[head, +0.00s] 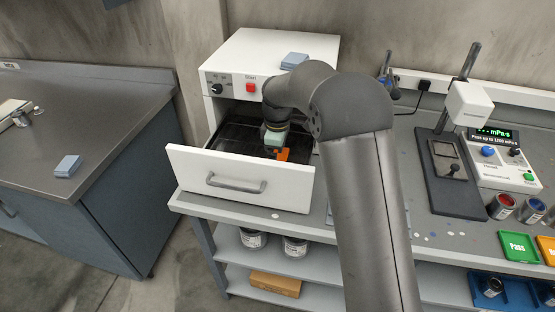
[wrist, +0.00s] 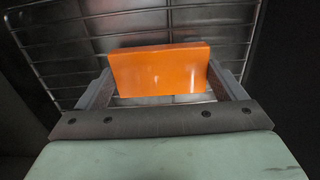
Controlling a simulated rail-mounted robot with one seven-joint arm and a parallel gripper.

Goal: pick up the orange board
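The orange board (wrist: 160,72) is in the wrist view, in front of a wire rack, between the two fingers of my gripper (wrist: 160,82). The fingers stand wide apart, one at each end of the board. Their tips appear to meet its ends, but I cannot tell whether they press on it. In the head view my gripper (head: 276,144) reaches down into the open drawer (head: 190,172) of the white oven. A part of the orange board (head: 283,155) shows there beside the fingers, and my arm hides some of the drawer.
The white oven (head: 320,50) rises behind the drawer, with a blue-grey block (head: 294,61) on top. Another block (head: 67,166) lies on the left counter (head: 100,110). To the right are a viscometer (head: 475,110), small cans and a green Pass tray (head: 518,247).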

